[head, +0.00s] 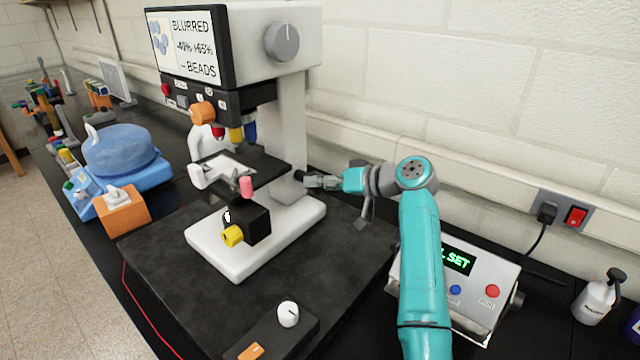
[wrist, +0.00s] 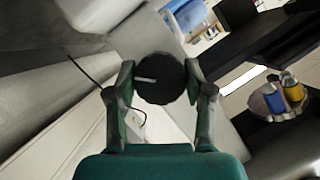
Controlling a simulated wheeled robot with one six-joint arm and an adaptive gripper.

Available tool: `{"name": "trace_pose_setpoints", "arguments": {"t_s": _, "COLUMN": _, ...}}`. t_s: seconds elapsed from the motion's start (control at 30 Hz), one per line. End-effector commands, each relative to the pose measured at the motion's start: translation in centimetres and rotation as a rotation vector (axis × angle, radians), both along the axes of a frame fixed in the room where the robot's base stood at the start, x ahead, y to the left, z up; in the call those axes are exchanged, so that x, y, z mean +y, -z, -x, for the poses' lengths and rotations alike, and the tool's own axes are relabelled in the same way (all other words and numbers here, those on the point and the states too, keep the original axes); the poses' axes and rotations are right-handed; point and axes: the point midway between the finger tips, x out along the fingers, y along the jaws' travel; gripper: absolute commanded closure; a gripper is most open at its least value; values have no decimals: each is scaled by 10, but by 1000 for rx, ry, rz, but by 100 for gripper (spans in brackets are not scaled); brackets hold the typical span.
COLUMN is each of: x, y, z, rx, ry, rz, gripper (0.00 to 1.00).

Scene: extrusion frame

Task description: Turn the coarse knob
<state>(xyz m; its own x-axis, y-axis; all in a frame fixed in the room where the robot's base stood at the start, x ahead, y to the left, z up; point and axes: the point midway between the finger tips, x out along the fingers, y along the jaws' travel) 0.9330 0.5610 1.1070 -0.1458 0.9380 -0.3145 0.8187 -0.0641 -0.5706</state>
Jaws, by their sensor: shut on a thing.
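The coarse knob (wrist: 160,78) is a round black knob with a white mark line, in the middle of the wrist view. My gripper (wrist: 160,88) has one finger on each side of it and is shut on it. In the head view my gripper (head: 308,181) reaches from the right to the side of the white microscope (head: 293,120), by the stage. There the knob (head: 299,176) shows only as a small dark piece at the fingertips. The microscope's screen (head: 187,46) reads "BLURRED", "-40% +65%" and "BEADS".
A grey dial (head: 282,42) sits on the microscope head. The black stage (head: 262,165) is close to my gripper. A control box (head: 470,275) with a green display stands under my arm. A blue round device (head: 122,152) is at the left.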

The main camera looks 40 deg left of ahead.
Motion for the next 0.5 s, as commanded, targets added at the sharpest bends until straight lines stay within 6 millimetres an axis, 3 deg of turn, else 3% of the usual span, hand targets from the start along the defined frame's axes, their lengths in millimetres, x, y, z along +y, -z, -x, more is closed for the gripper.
{"name": "trace_pose_setpoints", "arguments": {"t_s": 0.03, "x": -1, "y": 1, "z": -1, "rx": 0, "ry": 1, "rz": 2, "gripper": 46}}
{"name": "trace_pose_setpoints", "arguments": {"t_s": 0.13, "x": -1, "y": 1, "z": -1, "rx": 1, "ry": 1, "rz": 2, "gripper": 24}}
{"name": "trace_pose_setpoints", "arguments": {"t_s": 0.5, "x": -3, "y": -1, "z": -1, "rx": -1, "ry": 0, "rz": 0, "gripper": 24}}
